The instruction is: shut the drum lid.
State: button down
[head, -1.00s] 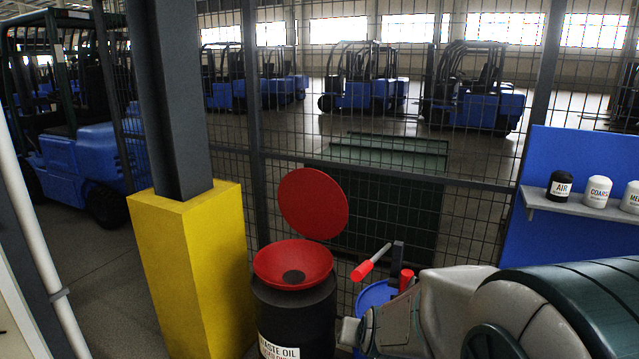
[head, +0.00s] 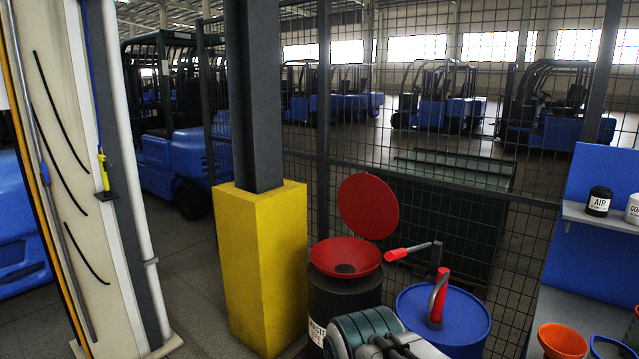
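The black waste oil drum (head: 345,292) stands right of the yellow post base, with its label partly cut off by my arm. A wide red funnel (head: 330,255) with a dark centre sits in its top. The round red lid (head: 368,206) stands raised behind the funnel, its face turned toward me, so it is open. Part of my arm, dark green and grey, shows at the bottom centre in front of the drum. My gripper is not visible, so its state and its distance from the lid cannot be seen.
A blue drum (head: 468,318) stands close on the right, with a red-gripped lever (head: 397,254) and a red handle (head: 438,299) above it. A yellow post base (head: 260,265) stands left. Wire fencing runs behind. An orange bowl (head: 562,341) is at lower right.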

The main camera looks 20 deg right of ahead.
aim_at(366, 205)
jog(key=u, duration=0.85)
jog(key=i, duration=1.7)
jog(key=z, duration=0.75)
jog(key=i, duration=1)
jog(key=z, duration=1.55)
jog(key=i, duration=0.55)
jog(key=z, duration=0.45)
